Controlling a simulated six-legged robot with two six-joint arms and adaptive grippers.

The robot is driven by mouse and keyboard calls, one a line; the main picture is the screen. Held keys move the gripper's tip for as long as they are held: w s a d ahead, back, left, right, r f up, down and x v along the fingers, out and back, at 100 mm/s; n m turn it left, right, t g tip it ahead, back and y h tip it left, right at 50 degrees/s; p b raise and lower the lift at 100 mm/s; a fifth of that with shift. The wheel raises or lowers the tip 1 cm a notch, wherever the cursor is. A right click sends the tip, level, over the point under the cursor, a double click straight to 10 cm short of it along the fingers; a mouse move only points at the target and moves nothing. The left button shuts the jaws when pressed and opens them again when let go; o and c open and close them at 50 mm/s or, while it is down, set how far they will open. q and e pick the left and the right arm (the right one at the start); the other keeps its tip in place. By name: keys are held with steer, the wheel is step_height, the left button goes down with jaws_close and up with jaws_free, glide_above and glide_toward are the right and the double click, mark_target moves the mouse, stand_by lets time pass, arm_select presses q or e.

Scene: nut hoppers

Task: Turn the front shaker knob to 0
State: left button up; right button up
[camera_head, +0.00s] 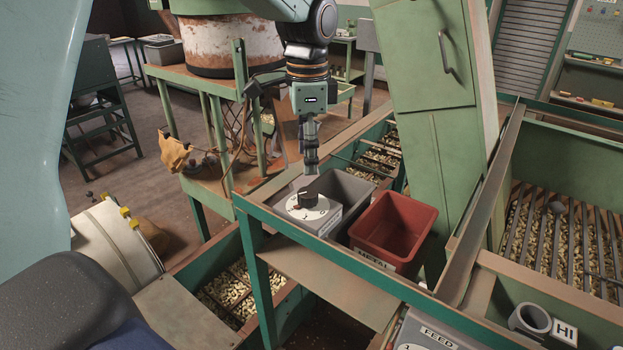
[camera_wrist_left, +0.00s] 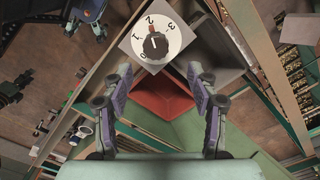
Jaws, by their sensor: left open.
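The knob (camera_head: 308,199) is black and sits on a round white dial on a small grey box at the bench corner. In the left wrist view, the knob (camera_wrist_left: 155,46) shows at the top centre, with 0, 1, 2 and 3 around it. A pale line is on the knob, and an orange-brown mark lies near the 2; I cannot tell the exact setting. My left gripper (camera_head: 311,168) points down above the knob, apart from it. In the left wrist view, my left gripper (camera_wrist_left: 160,74) is open and empty, its fingers spread below the dial.
A grey bin (camera_head: 350,187) stands just behind the knob box, and a red bin (camera_head: 393,232) is to its right. A green cabinet (camera_head: 435,130) rises behind the bins. A rusty drum (camera_head: 215,45) stands at back left. Nut hoppers (camera_head: 545,235) lie to the right.

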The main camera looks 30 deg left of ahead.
mark_target(308, 192)
arm_select(q)
steer(key=shift+d+f, duration=0.7)
steer(key=shift+d, duration=0.05)
steer(key=f, duration=0.1)
steer(key=s+a+f, duration=0.1)
steer(key=f, duration=0.1)
steer(key=a+f+p, duration=0.1)
steer(key=f, duration=0.1)
steer(key=shift+s+a, duration=0.15)
steer(key=shift+s, duration=0.1)
steer(key=shift+w+d+f, duration=0.6)
steer(key=shift+w+d, duration=0.05)
steer(key=shift+d, duration=0.3)
steer(key=shift+s+r, duration=0.1)
steer(key=shift+s+a, duration=0.2)
steer(key=shift+c, duration=0.7)
steer(key=shift+s+a, duration=0.25)
steer(key=shift+a, duration=0.35)
steer(key=shift+c, duration=1.4)
steer(key=shift+w, duration=0.1)
steer(key=shift+c, duration=0.8)
steer(key=shift+w+d, duration=0.35)
steer(key=shift+d, duration=0.15)
steer(key=c, duration=0.4)
steer(key=shift+a, duration=0.1)
steer(key=shift+c, duration=0.9)
arm_select(e)
steer(key=shift+s+d+r, duration=0.1)
steer(key=shift+s+r, duration=0.1)
steer(key=shift+r, duration=0.3)
